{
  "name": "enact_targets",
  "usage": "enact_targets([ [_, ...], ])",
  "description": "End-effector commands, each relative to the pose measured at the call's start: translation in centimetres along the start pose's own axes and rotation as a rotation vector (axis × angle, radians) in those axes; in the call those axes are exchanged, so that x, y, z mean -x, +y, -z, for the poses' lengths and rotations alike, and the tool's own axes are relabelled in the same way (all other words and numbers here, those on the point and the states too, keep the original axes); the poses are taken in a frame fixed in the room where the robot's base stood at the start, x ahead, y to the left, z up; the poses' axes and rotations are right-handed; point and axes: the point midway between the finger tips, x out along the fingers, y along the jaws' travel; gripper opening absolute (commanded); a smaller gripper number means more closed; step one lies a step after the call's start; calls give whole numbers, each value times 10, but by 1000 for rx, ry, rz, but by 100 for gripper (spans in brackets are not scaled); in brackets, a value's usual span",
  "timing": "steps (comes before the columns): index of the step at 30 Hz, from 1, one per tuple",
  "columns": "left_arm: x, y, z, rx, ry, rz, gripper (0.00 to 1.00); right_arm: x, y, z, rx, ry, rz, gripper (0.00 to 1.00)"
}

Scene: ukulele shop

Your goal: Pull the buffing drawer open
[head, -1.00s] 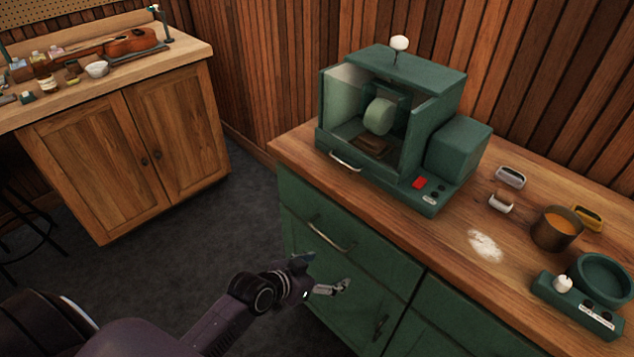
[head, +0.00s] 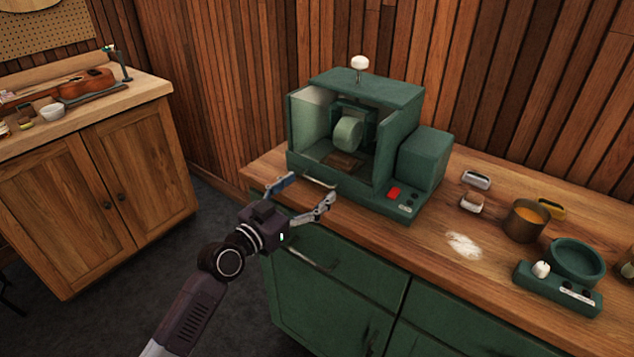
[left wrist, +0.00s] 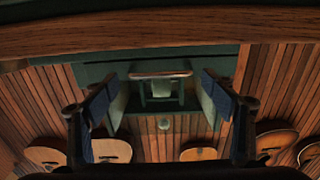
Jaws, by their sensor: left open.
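The green buffing machine (head: 425,160) stands on the wooden counter, its open front showing a pale buffing wheel (head: 348,133). Its low front panel carries a thin bar handle (head: 318,183). My left gripper (head: 306,190) is open in front of that panel, fingers spread toward the handle. In the left wrist view, the handle (left wrist: 160,75) sits between the two finger pads, apart from both. A gap between fingers and handle is hard to judge in depth. A green cabinet drawer with its own bar handle (head: 306,259) lies below my gripper. My right gripper is not in view.
The counter (head: 400,238) edge runs just under my gripper. A copper pot (head: 524,222), a green round dish (head: 577,262) and small blocks stand to the right. A wooden cabinet (head: 95,205) with a ukulele (head: 95,85) on it is at left.

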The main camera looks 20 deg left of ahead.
Motion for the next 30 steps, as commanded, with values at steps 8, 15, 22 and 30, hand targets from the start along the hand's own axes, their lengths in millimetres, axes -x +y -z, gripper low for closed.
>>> enact_targets([
  [8,-33,0,-1,2,-1,-1,78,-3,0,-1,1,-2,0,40],
  [15,-37,1,-1,0,-3,-1,78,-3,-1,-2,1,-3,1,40],
  [22,-36,1,-1,0,-3,-1,61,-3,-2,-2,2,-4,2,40],
  [30,-36,1,-1,1,-3,-2,32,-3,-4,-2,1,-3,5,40],
])
